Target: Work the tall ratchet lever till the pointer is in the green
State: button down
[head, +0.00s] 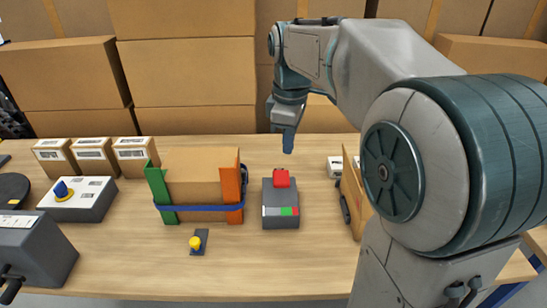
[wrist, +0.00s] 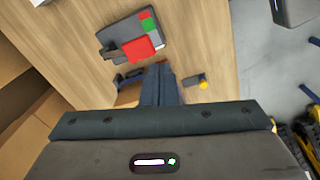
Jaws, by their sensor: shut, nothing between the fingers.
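A dark grey box (head: 280,218) stands on the table in the middle of the head view. A red block-shaped handle (head: 281,178) shows at its far end; its stem is hidden from this angle. A white, green and red strip (head: 287,211) lies across the near end; I cannot make out a pointer on it. The same box (wrist: 122,32) and red handle (wrist: 143,48) show in the wrist view. My gripper (head: 288,148) points down, shut and empty, above and behind the handle, apart from it. Its fingers (wrist: 158,85) are together in the wrist view.
Left of the box, a carton stands between green (head: 160,190) and orange (head: 231,187) plates with a blue strap. A yellow knob (head: 195,242) sits in front. A white box with a blue knob (head: 62,189) is farther left. A carton (head: 352,196) stands right.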

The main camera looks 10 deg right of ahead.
aim_at(283, 181)
jog(key=w+n, duration=0.1)
jog(key=w+r+n, duration=0.1)
jog(key=w, duration=0.1)
jog(key=w+n, duration=0.1)
jog(key=shift+w+r+n+g, duration=0.15)
jog(key=shift+r+n+g, duration=0.15)
jog(key=shift+r, duration=0.05)
notch_tip(283, 181, down, 14)
jog(key=shift+f, duration=0.1)
dwell(0.5)
